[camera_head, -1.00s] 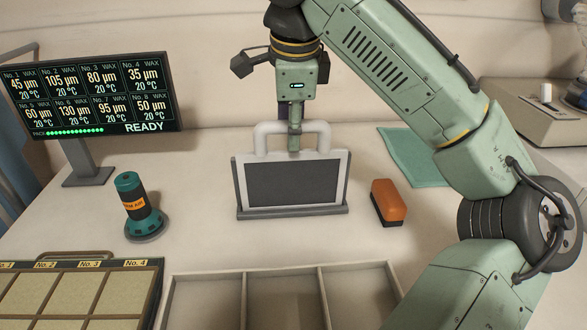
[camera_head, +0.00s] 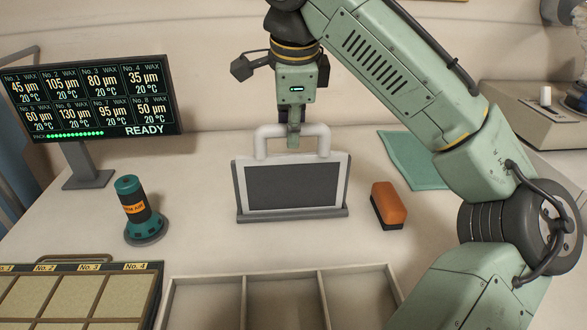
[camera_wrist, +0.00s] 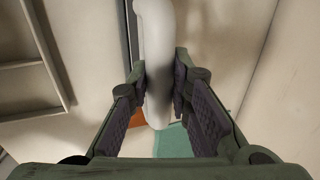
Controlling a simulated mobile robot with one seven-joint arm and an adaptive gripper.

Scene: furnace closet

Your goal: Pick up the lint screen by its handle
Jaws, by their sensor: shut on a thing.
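The lint screen (camera_head: 293,187) is a dark grey panel in a light frame with a pale, arch-shaped handle (camera_head: 262,140) on top. It stands in a grey slotted base (camera_head: 293,215) in the middle of the table. My gripper (camera_head: 293,140) points down at the middle of the handle and is shut on it. In the wrist view the handle (camera_wrist: 157,60) runs between my two finger pads (camera_wrist: 160,85), which press on it from both sides. The screen's lower edge is at the base; I cannot tell whether it is clear of the slot.
An orange-topped brush or block (camera_head: 389,203) lies right of the base. A teal canister (camera_head: 133,207) stands to the left. An empty divided tray (camera_head: 283,272) is in front. A display (camera_head: 100,97) stands at back left, a green cloth (camera_head: 413,160) at right.

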